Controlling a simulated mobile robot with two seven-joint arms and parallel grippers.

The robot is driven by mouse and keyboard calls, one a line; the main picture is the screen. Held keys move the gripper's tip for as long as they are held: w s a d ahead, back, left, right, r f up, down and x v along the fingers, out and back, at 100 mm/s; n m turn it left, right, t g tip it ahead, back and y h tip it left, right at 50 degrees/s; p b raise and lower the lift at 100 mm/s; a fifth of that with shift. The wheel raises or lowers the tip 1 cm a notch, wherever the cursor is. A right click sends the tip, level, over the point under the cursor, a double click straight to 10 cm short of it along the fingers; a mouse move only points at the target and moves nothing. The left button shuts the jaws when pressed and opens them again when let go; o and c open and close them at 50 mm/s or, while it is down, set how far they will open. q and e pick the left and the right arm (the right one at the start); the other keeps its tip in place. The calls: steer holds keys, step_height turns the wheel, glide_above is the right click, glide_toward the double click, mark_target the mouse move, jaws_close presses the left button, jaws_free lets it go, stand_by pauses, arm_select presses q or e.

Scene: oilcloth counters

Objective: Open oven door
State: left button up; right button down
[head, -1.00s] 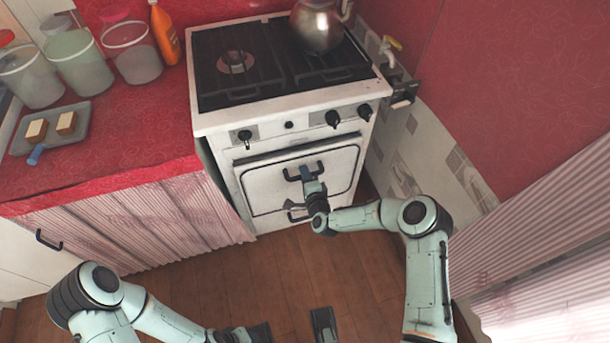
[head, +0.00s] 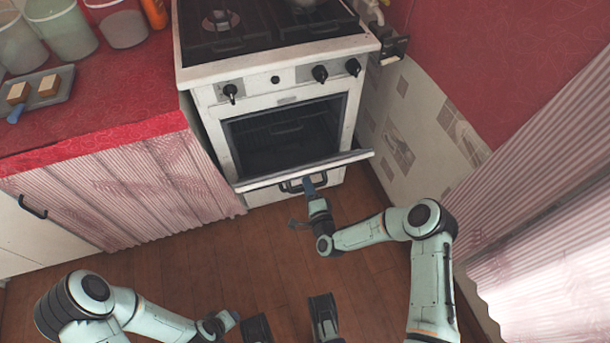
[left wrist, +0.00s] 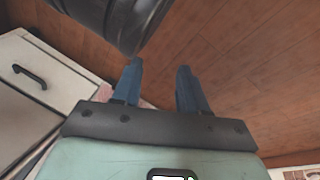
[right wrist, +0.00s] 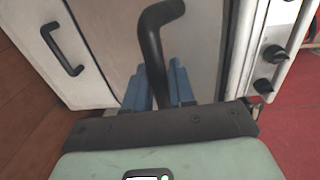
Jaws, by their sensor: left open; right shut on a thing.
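The white oven door (head: 345,159) is tilted partly open, its top edge swung out from the stove front. The dark oven cavity (head: 275,140) shows above it, with a rack inside. My right gripper (head: 309,182) is at the black door handle (head: 288,188) on the door's outer face. In the right wrist view its blue fingers are shut around the handle bar (right wrist: 151,45). My left gripper (left wrist: 160,68) is open and empty over the wooden floor in the left wrist view. In the head view it is low at the left, far from the oven.
The red counter (head: 120,110) with a tray (head: 62,88) and jars (head: 62,37) is left of the stove (head: 270,65). A tiled wall (head: 405,140) closes in on the right. A drawer handle (right wrist: 62,50) shows below the door. The wooden floor (head: 225,260) in front is clear.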

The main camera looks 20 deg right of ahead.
arm_select(q)
steer(key=shift+s+a+f+g+b, duration=0.15)
steer(key=shift+s+f+g+b, duration=0.3)
steer(key=shift+s+f, duration=0.65)
arm_select(e)
steer(key=shift+s+d+f, duration=0.1)
steer(key=shift+s+f, duration=0.4)
steer(key=shift+f, duration=0.25)
steer(key=shift+s+a+f, duration=0.1)
steer(key=shift+s+f, duration=0.4)
steer(key=shift+f, duration=0.25)
steer(key=shift+s+d+f, duration=0.1)
steer(key=shift+s+f, duration=0.4)
steer(key=shift+f, duration=0.25)
steer(key=c, duration=1.1)
jaws_free()
steer(key=shift+w, duration=0.1)
